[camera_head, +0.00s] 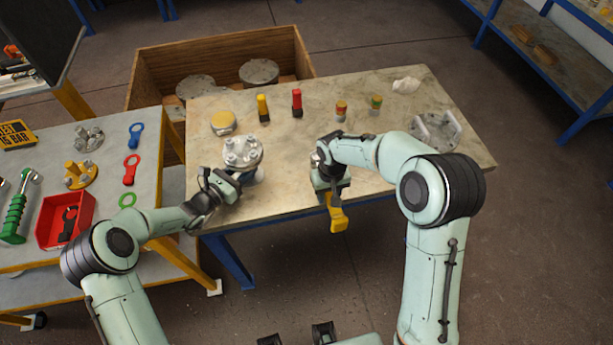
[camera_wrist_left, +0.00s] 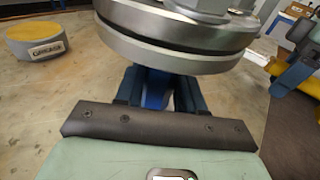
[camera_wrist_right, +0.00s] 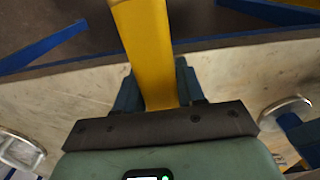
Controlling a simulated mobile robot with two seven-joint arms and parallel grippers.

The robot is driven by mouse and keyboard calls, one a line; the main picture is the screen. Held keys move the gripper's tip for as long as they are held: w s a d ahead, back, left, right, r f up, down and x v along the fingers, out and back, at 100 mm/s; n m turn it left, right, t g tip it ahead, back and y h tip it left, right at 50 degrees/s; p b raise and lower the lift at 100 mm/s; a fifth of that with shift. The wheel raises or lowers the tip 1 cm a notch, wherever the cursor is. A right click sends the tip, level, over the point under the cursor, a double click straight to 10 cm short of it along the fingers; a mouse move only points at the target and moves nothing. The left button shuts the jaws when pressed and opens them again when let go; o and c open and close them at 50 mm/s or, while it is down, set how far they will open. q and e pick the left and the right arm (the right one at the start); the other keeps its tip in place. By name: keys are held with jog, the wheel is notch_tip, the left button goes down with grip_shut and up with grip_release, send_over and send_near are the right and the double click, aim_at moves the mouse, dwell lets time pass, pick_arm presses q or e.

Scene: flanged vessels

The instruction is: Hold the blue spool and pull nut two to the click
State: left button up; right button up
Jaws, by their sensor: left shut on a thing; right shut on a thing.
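The blue spool carries a round grey flange with several bolts and nuts on top (camera_head: 243,150) and stands near the front left of the stone-topped table. In the left wrist view its thick flange pair (camera_wrist_left: 180,48) has a dark seam, with the blue neck (camera_wrist_left: 154,93) below. My left gripper (camera_head: 226,186) is shut on that neck from the front left. I cannot tell which nut is number two. My right gripper (camera_head: 330,178) is shut on a yellow tool (camera_head: 337,215), also filling the right wrist view (camera_wrist_right: 147,50). It is right of the spool, apart from it, at the table's front edge.
A handled grey plate (camera_head: 435,132) lies at right. A side table (camera_head: 100,200) with spanners and a red bin (camera_head: 66,220) is at left. The table's middle is mostly clear.

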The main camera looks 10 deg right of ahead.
jog(key=w+a+r+n, duration=0.1)
jog(key=a+r+n, duration=0.35)
jog(key=r, duration=0.55)
jog(key=w+a+r+n, duration=0.1)
jog(key=a+r+n, duration=0.35)
jog(key=r, duration=0.55)
jog(key=shift+a+f, duration=0.1)
jog(key=shift+f, duration=2.2)
jog(key=shift+f, duration=0.25)
jog(key=shift+f, duration=1)
